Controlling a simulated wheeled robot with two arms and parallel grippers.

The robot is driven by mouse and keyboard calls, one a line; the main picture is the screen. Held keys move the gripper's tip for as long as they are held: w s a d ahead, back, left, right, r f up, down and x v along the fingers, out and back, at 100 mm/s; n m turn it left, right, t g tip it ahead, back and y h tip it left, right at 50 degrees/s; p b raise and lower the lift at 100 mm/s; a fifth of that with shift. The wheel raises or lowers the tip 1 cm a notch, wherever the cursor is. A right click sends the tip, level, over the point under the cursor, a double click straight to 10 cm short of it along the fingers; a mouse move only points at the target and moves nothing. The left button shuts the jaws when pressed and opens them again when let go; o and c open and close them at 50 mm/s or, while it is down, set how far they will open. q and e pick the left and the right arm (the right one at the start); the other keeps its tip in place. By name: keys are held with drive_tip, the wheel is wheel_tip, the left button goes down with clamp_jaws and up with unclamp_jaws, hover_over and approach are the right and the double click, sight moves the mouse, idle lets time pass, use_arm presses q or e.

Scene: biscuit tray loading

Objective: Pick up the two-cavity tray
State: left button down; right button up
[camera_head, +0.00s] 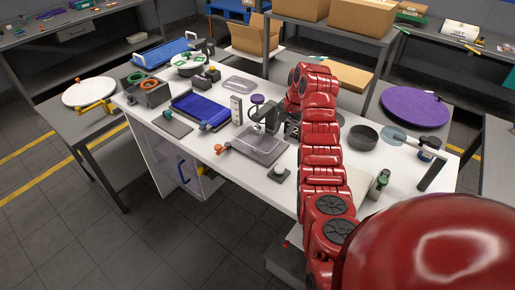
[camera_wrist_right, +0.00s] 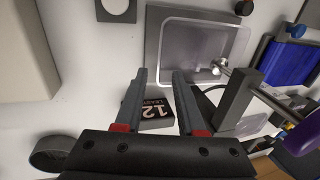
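A clear shallow tray (camera_head: 262,145) sits on a grey plate near the front middle of the white table. In the right wrist view this clear tray (camera_wrist_right: 205,45) lies past my fingertips, at the top; its cavities cannot be made out. A second clear tray or lid (camera_head: 239,85) lies farther back on the table. My right gripper (camera_wrist_right: 160,76) is open and empty, apart from the tray, above a black block marked 12 (camera_wrist_right: 152,110). In the head view, my red right arm partly hides the area around it. My left gripper is not in view.
A grey stand (camera_wrist_right: 235,100) with a purple disc (camera_head: 257,99) rises close beside the tray. A blue tray (camera_head: 201,108) lies to the left. A dark bowl (camera_head: 363,137) stands right of my arm. A small weight-like item (camera_head: 279,173) sits at the front.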

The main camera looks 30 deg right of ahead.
sight(277, 144)
drive_tip(key=shift+x, duration=1)
drive_tip(key=shift+w+f, duration=0.1)
drive_tip(key=p+x, duration=0.3)
drive_tip(key=x, duration=0.1)
drive_tip(key=shift+w, duration=0.1)
drive_tip(key=shift+w+f, duration=0.1)
drive_tip(key=shift+f, duration=0.35)
drive_tip(key=shift+f, duration=0.25)
clamp_jaws()
